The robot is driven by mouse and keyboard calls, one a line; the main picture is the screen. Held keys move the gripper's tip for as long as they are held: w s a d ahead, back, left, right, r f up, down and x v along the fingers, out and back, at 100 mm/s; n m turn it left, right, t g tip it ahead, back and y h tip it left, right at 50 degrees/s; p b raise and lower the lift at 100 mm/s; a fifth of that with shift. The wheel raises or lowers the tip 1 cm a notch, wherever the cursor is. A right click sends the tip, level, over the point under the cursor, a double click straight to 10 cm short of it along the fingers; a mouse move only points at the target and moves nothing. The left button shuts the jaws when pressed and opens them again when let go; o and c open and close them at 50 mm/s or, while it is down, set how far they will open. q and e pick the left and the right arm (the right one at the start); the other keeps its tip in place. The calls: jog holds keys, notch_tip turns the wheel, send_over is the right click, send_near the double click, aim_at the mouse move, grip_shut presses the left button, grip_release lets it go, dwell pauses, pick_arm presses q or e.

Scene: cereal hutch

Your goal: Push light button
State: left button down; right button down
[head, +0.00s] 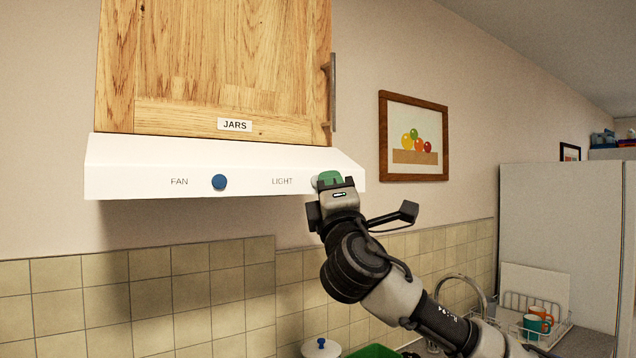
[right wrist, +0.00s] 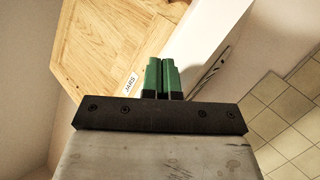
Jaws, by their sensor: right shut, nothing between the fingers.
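The white range hood (head: 130,172) hangs under the wooden cabinet. Its front has the labels FAN and LIGHT (head: 282,182). A round blue button (head: 219,182) sits beside FAN. My right gripper (head: 328,179) is at the hood's right end, just right of LIGHT, and hides the light button there. Its green fingers also show in the right wrist view (right wrist: 161,75), shut together with nothing between them, in front of the hood (right wrist: 205,38). I cannot tell whether the fingertips touch the hood. My left gripper is out of view.
The wooden cabinet (head: 215,60) with a JARS label and a metal handle is directly above the hood. A framed picture (head: 413,137) hangs on the wall to the right. Below are a lid with a blue knob (head: 321,348), a faucet and a dish rack (head: 540,325).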

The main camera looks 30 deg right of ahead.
jog(key=shift+w, duration=0.2)
dwell(0.5)
jog(key=shift+s+y, duration=0.1)
jog(key=shift+y, duration=0.2)
jog(key=shift+s, duration=0.5)
jog(key=s+b, duration=0.2)
jog(key=s, duration=0.4)
jog(key=shift+d, duration=0.25)
